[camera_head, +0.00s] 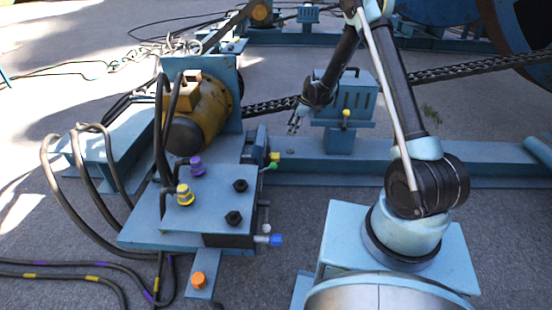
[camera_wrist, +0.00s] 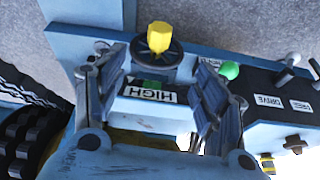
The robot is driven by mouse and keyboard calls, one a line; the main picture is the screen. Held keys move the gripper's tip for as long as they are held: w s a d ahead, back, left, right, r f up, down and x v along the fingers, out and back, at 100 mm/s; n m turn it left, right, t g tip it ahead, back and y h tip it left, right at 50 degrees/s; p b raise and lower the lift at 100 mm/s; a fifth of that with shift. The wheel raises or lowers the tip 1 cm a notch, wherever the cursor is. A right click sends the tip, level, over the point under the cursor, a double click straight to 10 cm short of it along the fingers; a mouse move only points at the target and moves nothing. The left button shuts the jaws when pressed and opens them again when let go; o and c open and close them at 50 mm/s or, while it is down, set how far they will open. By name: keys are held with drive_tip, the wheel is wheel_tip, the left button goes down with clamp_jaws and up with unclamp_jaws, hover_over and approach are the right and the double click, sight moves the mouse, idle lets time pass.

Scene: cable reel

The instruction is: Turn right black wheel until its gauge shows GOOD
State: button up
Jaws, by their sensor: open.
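My gripper (camera_head: 293,126) hangs open in the head view, left of a blue vented box. In the wrist view its fingers (camera_wrist: 160,88) are apart with nothing held. Between and beyond them is a small gauge (camera_wrist: 148,92) with a green part and an upside-down label reading HIGH. Beyond it, a yellow knob (camera_wrist: 159,37) stands on a dark round disc (camera_wrist: 154,66); whether this disc is the right black wheel is unclear. Two black knobs, a far one (camera_head: 240,185) and a near one (camera_head: 233,218), sit on the blue block in the head view, away from my gripper.
A green knob (camera_wrist: 229,70) and a dark panel with levers and a DRIVE label (camera_wrist: 268,100) lie right of my fingers. A black chain (camera_head: 270,106) runs near my gripper. The yellow motor (camera_head: 208,108) and bent hoses stand left.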

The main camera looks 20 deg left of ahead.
sight(277, 154)
drive_tip(key=shift+n, duration=0.3)
drive_tip(key=x, duration=2.1)
drive_tip(key=shift+a+r, duration=0.15)
drive_tip(key=shift+a, duration=0.05)
drive_tip(key=shift+c, duration=0.6)
drive_tip(key=c, duration=1.4)
drive_tip(key=shift+a, duration=0.1)
